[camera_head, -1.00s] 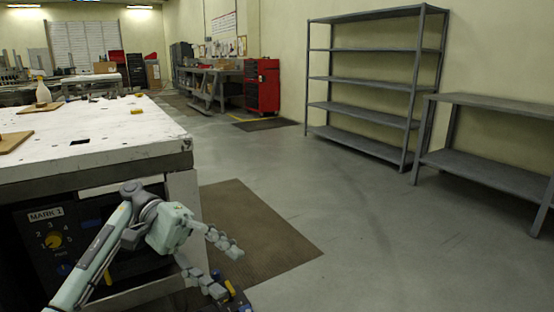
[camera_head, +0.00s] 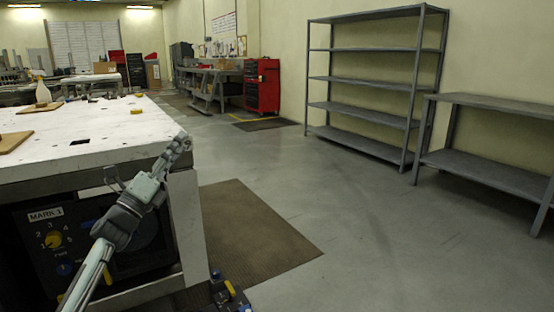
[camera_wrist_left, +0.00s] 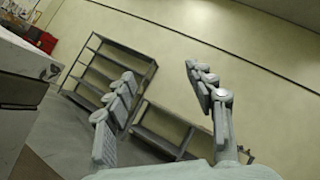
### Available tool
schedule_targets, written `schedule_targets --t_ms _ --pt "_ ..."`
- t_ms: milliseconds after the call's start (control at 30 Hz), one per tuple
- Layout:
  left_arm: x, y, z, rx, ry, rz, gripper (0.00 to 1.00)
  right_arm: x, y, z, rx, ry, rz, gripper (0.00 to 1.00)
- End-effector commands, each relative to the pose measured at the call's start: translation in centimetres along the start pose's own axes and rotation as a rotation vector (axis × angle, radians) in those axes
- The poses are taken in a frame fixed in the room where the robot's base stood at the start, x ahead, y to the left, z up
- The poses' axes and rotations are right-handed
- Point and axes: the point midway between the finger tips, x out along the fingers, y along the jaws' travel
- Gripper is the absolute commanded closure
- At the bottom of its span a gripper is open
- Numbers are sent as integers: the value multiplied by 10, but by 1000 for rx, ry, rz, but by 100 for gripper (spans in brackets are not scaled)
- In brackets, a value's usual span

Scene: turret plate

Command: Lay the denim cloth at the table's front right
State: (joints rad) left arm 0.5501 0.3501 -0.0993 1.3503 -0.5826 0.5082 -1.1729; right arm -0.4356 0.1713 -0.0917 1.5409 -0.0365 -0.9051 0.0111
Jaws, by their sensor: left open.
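The white-topped table (camera_head: 110,132) is at the left of the head view, with its front right corner near my left arm. No denim cloth can be made out in either view. My left gripper (camera_head: 147,160) is open and empty beside the table's front edge, at the right corner, with its fingers pointing up. In the left wrist view its two spread fingers (camera_wrist_left: 160,76) have nothing between them. My right gripper is not in view.
A grey shelf rack (camera_head: 362,81) and a low bench (camera_head: 490,104) stand at the right. The floor between is clear, with a brown mat (camera_head: 262,235).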

Motion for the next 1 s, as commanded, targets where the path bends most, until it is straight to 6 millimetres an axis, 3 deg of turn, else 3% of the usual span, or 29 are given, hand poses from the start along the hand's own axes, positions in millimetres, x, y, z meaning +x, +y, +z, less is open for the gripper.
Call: schedule_targets --t_ms 100,167,300,400,633,867,1000 --pt "-14 72 35 -407 -214 274 45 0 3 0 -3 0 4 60" --pt "-30 106 44 -609 -337 395 45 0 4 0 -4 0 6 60" --pt "-78 169 43 -1005 -620 620 45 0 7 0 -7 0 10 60" --pt "-112 198 31 -1213 -807 742 45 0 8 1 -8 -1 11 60" --pt "-188 230 -10 -1556 -1227 964 45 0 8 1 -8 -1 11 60" --pt "-267 246 -86 -1533 -1235 1113 45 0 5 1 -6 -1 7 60" --pt "-330 248 -137 -1518 -1248 1224 45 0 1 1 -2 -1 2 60"
